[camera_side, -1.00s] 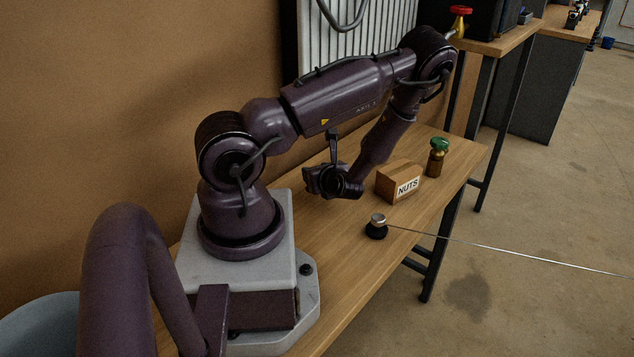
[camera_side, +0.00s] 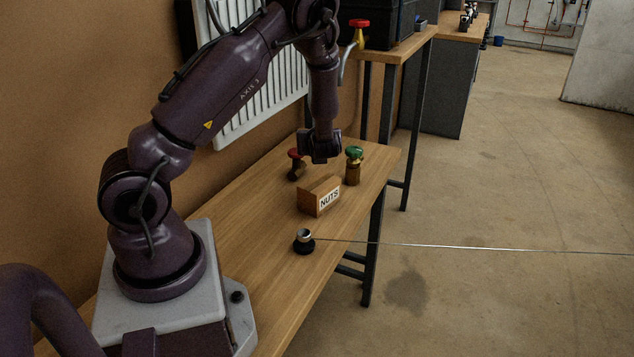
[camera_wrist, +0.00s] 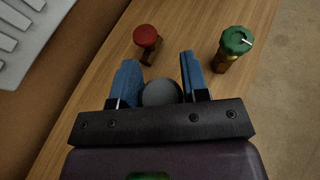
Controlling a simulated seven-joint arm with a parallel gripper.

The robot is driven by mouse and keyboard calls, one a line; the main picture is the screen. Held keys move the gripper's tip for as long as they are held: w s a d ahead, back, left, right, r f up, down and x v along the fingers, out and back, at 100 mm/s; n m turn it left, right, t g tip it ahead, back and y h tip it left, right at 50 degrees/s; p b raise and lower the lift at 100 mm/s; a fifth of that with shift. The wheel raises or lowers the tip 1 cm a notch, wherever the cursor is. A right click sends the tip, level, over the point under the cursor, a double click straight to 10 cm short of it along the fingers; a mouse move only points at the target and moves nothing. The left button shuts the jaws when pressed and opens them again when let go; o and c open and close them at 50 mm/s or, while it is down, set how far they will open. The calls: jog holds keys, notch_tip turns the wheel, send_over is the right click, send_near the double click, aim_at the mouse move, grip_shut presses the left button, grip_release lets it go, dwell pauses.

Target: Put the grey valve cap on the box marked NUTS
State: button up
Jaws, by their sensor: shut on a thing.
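My gripper (camera_side: 320,158) hangs pointing down over the far part of the bench, behind and above the box marked NUTS (camera_side: 319,196). In the wrist view its blue fingers (camera_wrist: 160,62) are closed on a round, dark grey cap (camera_wrist: 160,93), which I take as the grey valve cap. In the side view the cap cannot be made out at the gripper. The NUTS box is a wooden block with a white label on its front, standing on the bench. The box does not show in the wrist view.
A red-topped valve (camera_side: 295,164) and a green-topped valve (camera_side: 353,166) stand near the gripper. A silver-topped black piece (camera_side: 304,240) with a thin line running right stands on the bench's front edge. A radiator (camera_side: 262,85) is at the wall. Bare bench lies left of the box.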

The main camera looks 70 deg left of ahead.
aim_at(319, 178)
jog(key=shift+m+t, duration=0.4)
jog(key=shift+w+f, duration=0.15)
jog(key=shift+f, duration=1.15)
jog(key=shift+w+f, duration=0.2)
jog(key=shift+f, duration=1.15)
jog(key=shift+w+f, duration=0.15)
jog(key=shift+f, duration=1.15)
jog(key=shift+f, duration=0.15)
jog(key=o, duration=0.9)
